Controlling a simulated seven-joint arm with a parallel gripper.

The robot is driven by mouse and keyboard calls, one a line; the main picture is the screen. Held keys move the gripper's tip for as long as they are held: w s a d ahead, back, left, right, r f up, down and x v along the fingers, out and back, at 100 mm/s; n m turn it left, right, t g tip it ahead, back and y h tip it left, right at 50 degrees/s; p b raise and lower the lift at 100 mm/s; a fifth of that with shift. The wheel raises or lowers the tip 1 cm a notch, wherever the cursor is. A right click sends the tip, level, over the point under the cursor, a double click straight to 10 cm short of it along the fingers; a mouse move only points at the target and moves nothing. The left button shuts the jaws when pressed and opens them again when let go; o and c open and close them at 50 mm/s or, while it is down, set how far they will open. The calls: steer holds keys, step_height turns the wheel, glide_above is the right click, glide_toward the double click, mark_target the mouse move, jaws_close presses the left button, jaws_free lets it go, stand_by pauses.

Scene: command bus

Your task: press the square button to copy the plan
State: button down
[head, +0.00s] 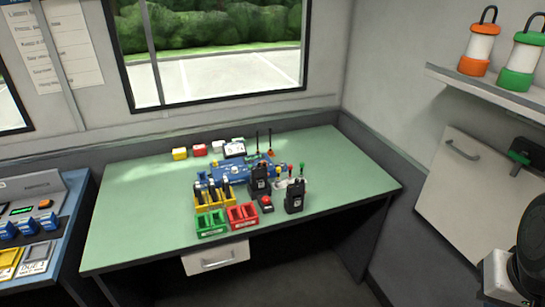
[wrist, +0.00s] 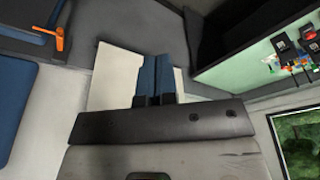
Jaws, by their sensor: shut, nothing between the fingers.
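My gripper (wrist: 156,60) shows in the wrist view with its two blue fingers together and nothing between them. It is in front of a pale panel (wrist: 112,62), away from the table and the consoles. The picture is too small to tell whether this button is square. A small dark box with a red top (head: 266,202) sits on the green table. No clearly square button can be made out.
The green table (head: 130,215) holds a yellow rack (head: 214,200), a green tray (head: 211,225), a red tray (head: 242,215), black radios (head: 294,196) and a blue case (head: 228,172). Its left part is bare. Lanterns (head: 478,48) stand on a shelf at the right.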

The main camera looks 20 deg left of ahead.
steer(key=w+a+r+n+h, duration=0.15)
steer(key=w+a, duration=0.25)
steer(key=w, duration=0.6)
steer(key=w+a+r, duration=0.3)
steer(key=w, duration=0.7)
steer(key=w+a+f+n+t+h, duration=0.1)
steer(key=w+a+f+n+t, duration=0.15)
steer(key=w+a, duration=1.55)
steer(key=n+t+y, duration=0.2)
steer(key=n+t, duration=0.2)
steer(key=n, duration=0.1)
glide_above(249, 166)
step_height(249, 166, down, 17)
steer(key=shift+w+f, duration=0.1)
steer(key=shift+f, duration=0.1)
steer(key=shift+f, duration=4.25)
